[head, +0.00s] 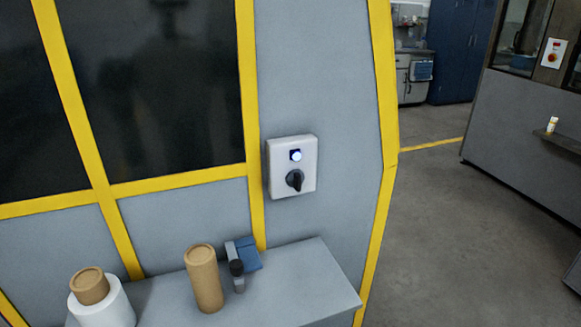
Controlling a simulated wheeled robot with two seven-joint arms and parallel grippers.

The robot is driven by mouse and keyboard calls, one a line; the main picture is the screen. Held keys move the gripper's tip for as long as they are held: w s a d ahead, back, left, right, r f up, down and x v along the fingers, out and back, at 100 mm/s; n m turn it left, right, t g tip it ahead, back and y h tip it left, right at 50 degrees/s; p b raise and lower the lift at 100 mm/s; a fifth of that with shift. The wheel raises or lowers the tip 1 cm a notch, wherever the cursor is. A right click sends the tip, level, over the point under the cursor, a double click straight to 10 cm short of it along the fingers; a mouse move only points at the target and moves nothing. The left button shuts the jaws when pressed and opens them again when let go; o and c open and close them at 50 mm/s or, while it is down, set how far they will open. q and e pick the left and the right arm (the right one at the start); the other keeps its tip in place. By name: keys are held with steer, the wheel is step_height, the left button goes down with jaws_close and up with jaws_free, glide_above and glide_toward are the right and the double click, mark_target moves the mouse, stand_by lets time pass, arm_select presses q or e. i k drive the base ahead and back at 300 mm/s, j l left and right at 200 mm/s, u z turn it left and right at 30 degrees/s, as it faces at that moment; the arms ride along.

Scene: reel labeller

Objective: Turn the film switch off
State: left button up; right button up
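A white switch box (305,155) is fixed to the grey machine panel, right of a yellow frame post. It carries a black rotary knob (294,180) whose grip stands roughly upright with a slight tilt. Any lettering on the box is too small to read. Neither of my grippers is in the head view, and nothing touches the knob.
A grey shelf (322,284) juts out below the box. On it stand a brown cardboard tube (203,278), a white roll (103,306) with a brown core, and a blue device (243,254) with a black-topped part. Open floor (440,230) lies to the right, before another grey machine (525,130).

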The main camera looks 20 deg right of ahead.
mark_target(294, 179)
steer(key=l+u, duration=0.15)
steer(key=l, duration=0.7)
steer(key=l+u, duration=0.2)
steer(key=l, duration=0.6)
steer(key=l+u, duration=0.15)
steer(key=l, duration=0.7)
steer(key=k+l+u, duration=0.15)
steer(key=l, duration=0.7)
steer(key=i, duration=0.05)
